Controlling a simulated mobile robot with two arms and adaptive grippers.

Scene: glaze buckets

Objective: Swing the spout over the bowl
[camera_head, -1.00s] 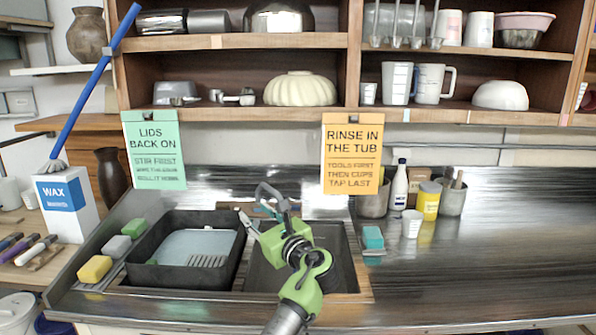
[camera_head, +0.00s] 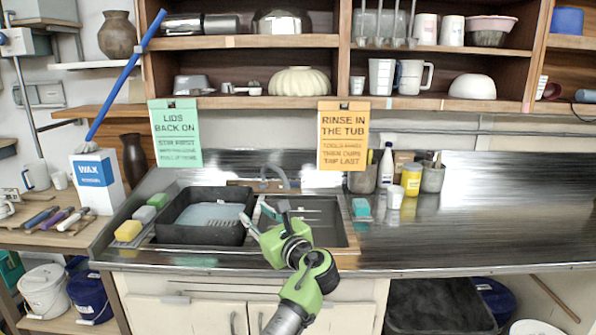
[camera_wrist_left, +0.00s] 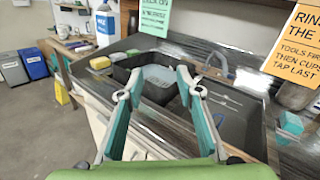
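The grey curved spout (camera_head: 275,173) stands at the back of the sink, behind the divide between a black tub on the left and the open sink bowl (camera_head: 328,228) on the right. In the left wrist view the spout (camera_wrist_left: 215,60) arcs beyond my right-hand finger. The black tub (camera_head: 180,233) holds a pale, shallow layer; it also shows in the wrist view (camera_wrist_left: 128,72). My left gripper (camera_head: 264,212) is open and empty, in front of the spout and over the sink area; its spread fingers (camera_wrist_left: 158,85) show in the wrist view. My right gripper is not in view.
Sponges (camera_head: 143,214) lie left of the tub. A teal block (camera_head: 361,208), a white cup (camera_head: 395,197) and a yellow jar (camera_head: 411,180) stand right of the sink. The orange sign (camera_head: 343,135) hangs above the back. The counter farther right is clear.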

